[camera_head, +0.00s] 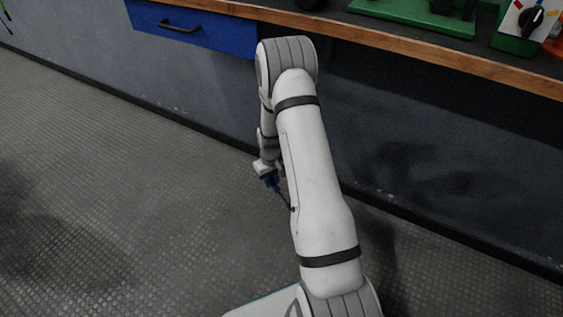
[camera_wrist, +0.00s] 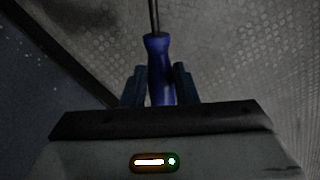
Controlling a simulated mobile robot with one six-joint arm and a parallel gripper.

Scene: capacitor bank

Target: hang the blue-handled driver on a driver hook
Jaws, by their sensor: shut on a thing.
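The blue-handled driver (camera_wrist: 159,68) is between the two fingers of my gripper (camera_wrist: 160,85) in the wrist view. My gripper is shut on its blue handle, and the thin metal shaft points away, toward the top of the picture. In the head view my gripper (camera_head: 268,178) hangs low over the floor, partly behind my arm. The driver's blue handle (camera_head: 272,183) and dark shaft show there, the shaft slanting down to the right toward my arm's outline. No driver hook is in either view.
A workbench (camera_head: 440,50) with a wooden edge runs along the top, with a blue drawer (camera_head: 205,30) under it. A green tray (camera_head: 420,15) and a green box with a dark knob (camera_head: 517,40) are on the bench. The floor at left (camera_head: 110,180) is clear.

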